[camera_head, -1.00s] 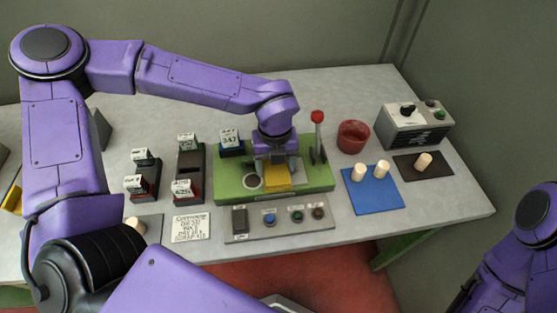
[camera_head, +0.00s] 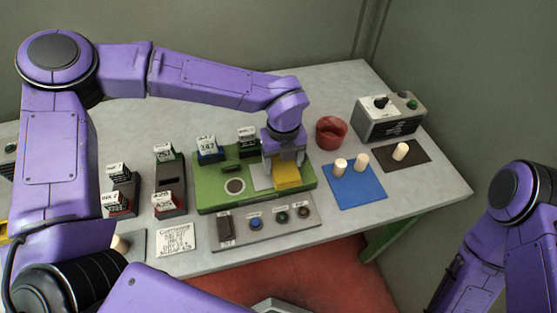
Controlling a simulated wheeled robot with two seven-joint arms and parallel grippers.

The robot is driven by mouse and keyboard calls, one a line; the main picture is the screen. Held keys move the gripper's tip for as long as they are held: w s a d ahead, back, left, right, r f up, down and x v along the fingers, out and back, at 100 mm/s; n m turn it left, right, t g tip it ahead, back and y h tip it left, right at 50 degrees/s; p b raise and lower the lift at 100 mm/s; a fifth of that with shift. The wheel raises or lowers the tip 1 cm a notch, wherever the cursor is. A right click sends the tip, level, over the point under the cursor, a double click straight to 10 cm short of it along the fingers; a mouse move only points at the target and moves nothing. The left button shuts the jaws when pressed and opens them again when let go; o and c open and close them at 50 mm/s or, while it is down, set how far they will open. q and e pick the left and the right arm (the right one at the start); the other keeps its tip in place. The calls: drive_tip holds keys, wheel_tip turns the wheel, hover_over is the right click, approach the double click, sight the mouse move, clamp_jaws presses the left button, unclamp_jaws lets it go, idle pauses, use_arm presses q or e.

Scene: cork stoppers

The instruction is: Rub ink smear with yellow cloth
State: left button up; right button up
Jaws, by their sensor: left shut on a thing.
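My left gripper (camera_head: 285,160) is over the right part of the green base plate (camera_head: 210,198), shut on the yellow cloth (camera_head: 288,179). The cloth sits at the plate's surface, beside a pale grey patch (camera_head: 262,180). I cannot make out an ink smear; the gripper and cloth cover part of the plate. A dark disc with a pale rim (camera_head: 235,186) lies on the plate to the left of the cloth. My right arm is at the lower right, its gripper out of view.
A blue mat (camera_head: 358,195) with two corks, a dark mat (camera_head: 422,156) with one cork, a red cup (camera_head: 331,133) and a grey control box (camera_head: 390,125) stand right. Stamp blocks (camera_head: 168,180) stand left. A button panel (camera_head: 270,232) lies in front.

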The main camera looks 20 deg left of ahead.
use_arm(q)
drive_tip(key=shift+a, duration=0.1)
drive_tip(key=shift+r, duration=0.2)
wheel_tip(320, 180, up, 6)
drive_tip(key=p, duration=0.5)
drive_tip(key=shift+f, duration=0.2)
drive_tip(key=shift+r, duration=0.1)
wheel_tip(320, 180, up, 3)
drive_tip(key=shift+s+f+p, duration=0.1)
drive_tip(key=shift+p, duration=1.15)
